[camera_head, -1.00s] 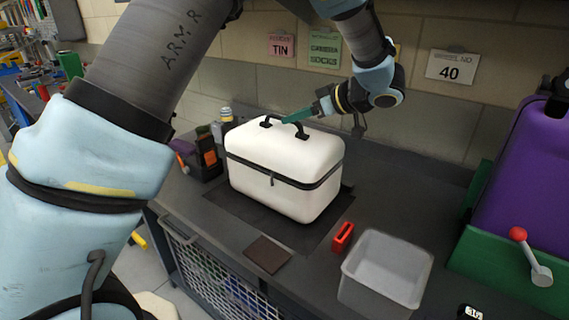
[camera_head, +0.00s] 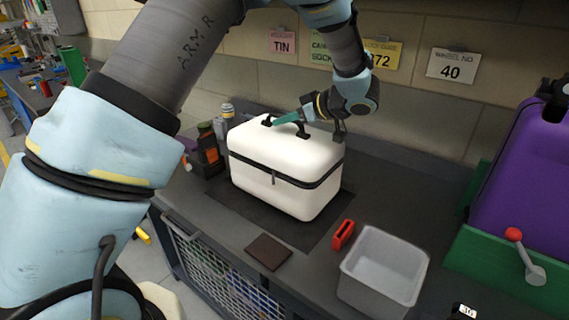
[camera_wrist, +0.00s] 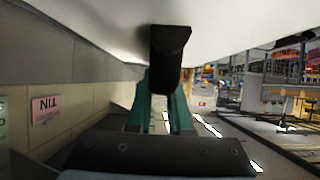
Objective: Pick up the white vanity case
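The white vanity case (camera_head: 285,160) stands upright on the dark mat (camera_head: 238,213), with a black band, a front latch and a black handle (camera_head: 303,130) on its lid. My gripper (camera_head: 285,119) is low over the lid at the handle, its teal fingers pointing left along it. In the wrist view the black handle (camera_wrist: 168,50) lies in front of and between the teal fingers (camera_wrist: 165,105), under the white case surface (camera_wrist: 90,20) at the top. The handle hides the fingertips, so I cannot tell whether they press on it.
A grey open bin (camera_head: 385,268), a red block (camera_head: 343,234) and a brown square (camera_head: 269,252) lie in front and right of the case. Dark containers (camera_head: 207,150) stand to its left. A purple case (camera_head: 525,185) in a green holder is at right. The wall is close behind.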

